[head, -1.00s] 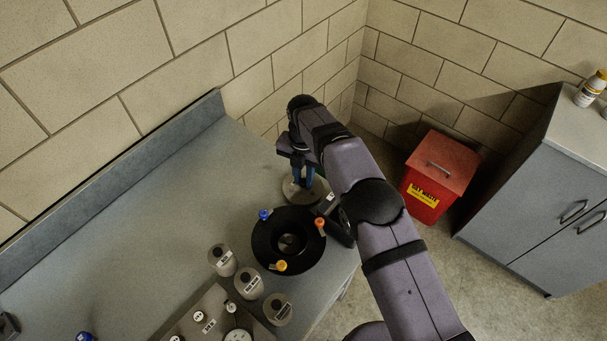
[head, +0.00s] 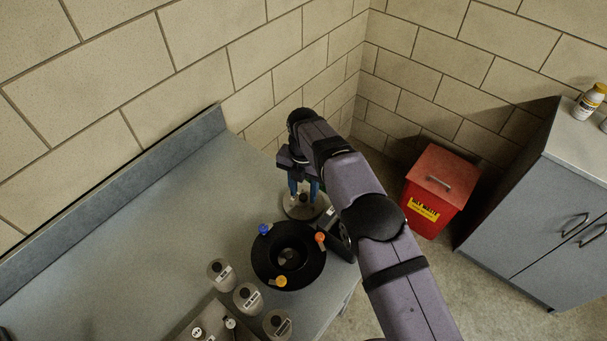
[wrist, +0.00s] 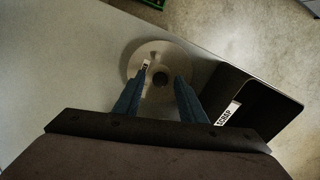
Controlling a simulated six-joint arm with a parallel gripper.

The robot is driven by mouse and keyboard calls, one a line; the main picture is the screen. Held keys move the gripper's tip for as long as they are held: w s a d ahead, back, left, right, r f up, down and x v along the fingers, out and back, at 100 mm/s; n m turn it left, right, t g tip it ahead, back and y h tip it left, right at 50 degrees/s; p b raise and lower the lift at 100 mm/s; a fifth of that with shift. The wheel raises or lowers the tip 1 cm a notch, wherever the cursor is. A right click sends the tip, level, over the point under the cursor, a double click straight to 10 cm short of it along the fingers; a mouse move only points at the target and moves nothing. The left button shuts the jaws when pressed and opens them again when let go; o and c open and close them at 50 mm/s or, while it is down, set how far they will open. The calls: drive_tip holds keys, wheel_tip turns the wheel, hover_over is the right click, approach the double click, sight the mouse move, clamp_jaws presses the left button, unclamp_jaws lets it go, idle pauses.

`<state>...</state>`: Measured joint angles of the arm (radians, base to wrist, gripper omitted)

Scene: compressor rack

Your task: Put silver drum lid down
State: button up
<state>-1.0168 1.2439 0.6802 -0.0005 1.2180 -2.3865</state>
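The silver drum lid (head: 297,211) is a round grey disc with a dark centre knob. It appears to lie flat on the bench near the back right corner, close to the bench edge. The wrist view shows the lid (wrist: 146,56) ahead of my fingers, with a small white label on it. My gripper (head: 304,194) points down over the lid. Its two blue fingers stand apart on either side of the knob, with gaps showing in the wrist view (wrist: 159,82). Part of the lid is hidden by the fingers.
A black round tray (head: 262,268) with blue, orange and yellow-capped items stands in front of the lid. A black scrap bin (wrist: 257,103) is beside the lid at right. Several grey labelled containers (head: 248,298) stand nearer. The bench's left side (head: 130,270) is clear.

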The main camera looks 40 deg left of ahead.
sight(303, 196)
wheel_tip(303, 196, up, 11)
drive_tip(key=b, duration=0.1)
drive_tip(key=shift+r+b, duration=0.2)
drive_tip(key=shift+b, duration=0.1)
